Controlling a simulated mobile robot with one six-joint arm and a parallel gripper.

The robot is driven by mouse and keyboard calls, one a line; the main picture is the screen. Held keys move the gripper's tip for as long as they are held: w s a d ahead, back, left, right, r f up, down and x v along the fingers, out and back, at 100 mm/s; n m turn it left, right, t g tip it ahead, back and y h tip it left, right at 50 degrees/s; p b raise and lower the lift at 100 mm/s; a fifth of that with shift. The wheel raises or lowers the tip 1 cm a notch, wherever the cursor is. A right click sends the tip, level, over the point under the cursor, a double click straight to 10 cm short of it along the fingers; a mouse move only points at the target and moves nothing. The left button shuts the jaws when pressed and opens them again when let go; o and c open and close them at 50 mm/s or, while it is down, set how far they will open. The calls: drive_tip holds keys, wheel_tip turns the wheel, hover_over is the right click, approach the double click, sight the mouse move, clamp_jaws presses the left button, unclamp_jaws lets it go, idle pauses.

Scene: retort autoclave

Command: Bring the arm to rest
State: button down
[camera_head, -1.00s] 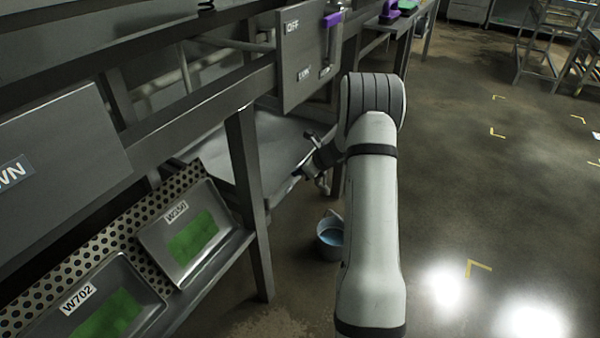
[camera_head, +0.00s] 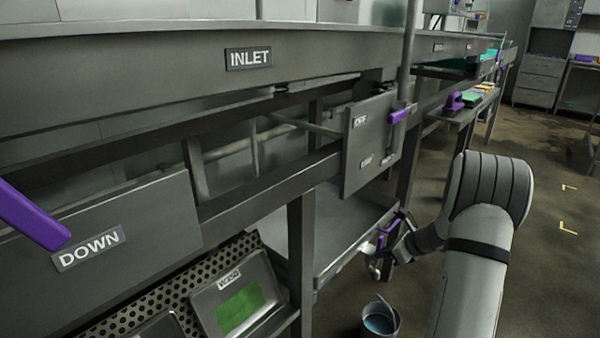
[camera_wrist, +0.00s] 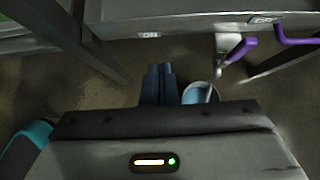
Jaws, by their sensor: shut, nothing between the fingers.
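My arm (camera_head: 480,235) reaches forward and down at the right of the head view. My gripper (camera_wrist: 160,70) shows in the wrist view with its two dark blue fingers side by side, shut and empty, pointing at the floor area under the bench. In the head view the gripper is small and dark, beside a purple handle (camera_head: 383,238) under the bench; I cannot tell there whether they touch. In the wrist view, purple handles (camera_wrist: 238,52) lie to the right of the fingers, apart from them.
A bucket with blue contents (camera_head: 380,318) stands on the floor near the arm; it also shows in the wrist view (camera_wrist: 200,93). The long metal bench with an INLET label (camera_head: 249,59) and a DOWN panel (camera_head: 130,225) fills the left. Floor at the right is open.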

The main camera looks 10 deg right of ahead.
drive_tip(key=s+a+r+n+g+p, duration=0.1)
drive_tip(key=s+a+r+n+p, duration=0.35)
drive_tip(key=r, duration=0.35)
drive_tip(key=s+a+r+n+g+p, duration=0.2)
drive_tip(key=s+a+r+n+p, duration=0.15)
drive_tip(key=a+r, duration=0.35)
drive_tip(key=s+a+r+n+g+p, duration=0.1)
drive_tip(key=s+a+r+n+p, duration=0.3)
drive_tip(key=r, duration=0.5)
drive_tip(key=s+a+r+n+h+p, duration=0.2)
drive_tip(key=s+a+r+n+p, duration=0.1)
drive_tip(key=s+r+n+p, duration=0.3)
drive_tip(key=s+a+r+n+h+p, duration=0.3)
drive_tip(key=s+r+n+p, duration=0.3)
drive_tip(key=s+r+n, duration=0.4)
drive_tip(key=shift+s+r+h, duration=0.3)
drive_tip(key=shift+s+r, duration=0.35)
drive_tip(key=shift+s, duration=0.55)
